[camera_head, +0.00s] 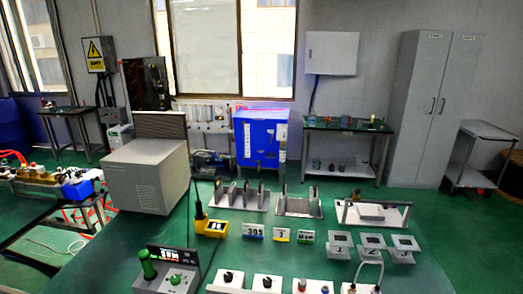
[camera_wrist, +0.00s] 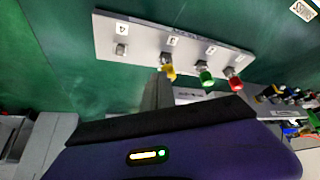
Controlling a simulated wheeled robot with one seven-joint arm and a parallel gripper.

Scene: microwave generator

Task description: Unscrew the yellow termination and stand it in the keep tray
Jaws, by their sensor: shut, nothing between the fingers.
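In the wrist view, the yellow termination (camera_wrist: 169,70) sits on the port labelled 3 on a pale panel (camera_wrist: 145,40). A green termination (camera_wrist: 207,77) and a red termination (camera_wrist: 236,82) sit on the ports to its right. The port labelled 4 (camera_wrist: 121,49), at the left, shows bare metal. My gripper (camera_wrist: 163,80) is shut and empty, with its grey fingers beside or just in front of the yellow termination; I cannot tell whether they touch. The head view does not clearly show my gripper or the yellow termination. I cannot identify the keep tray for certain in either view.
In the head view, a green bench carries a grey box (camera_head: 150,170), upright plate racks (camera_head: 240,197), a yellow holder (camera_head: 212,228), small numbered stands (camera_head: 372,247) and a control box with a green knob (camera_head: 168,272). Clear green surface lies left of the panel in the wrist view.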

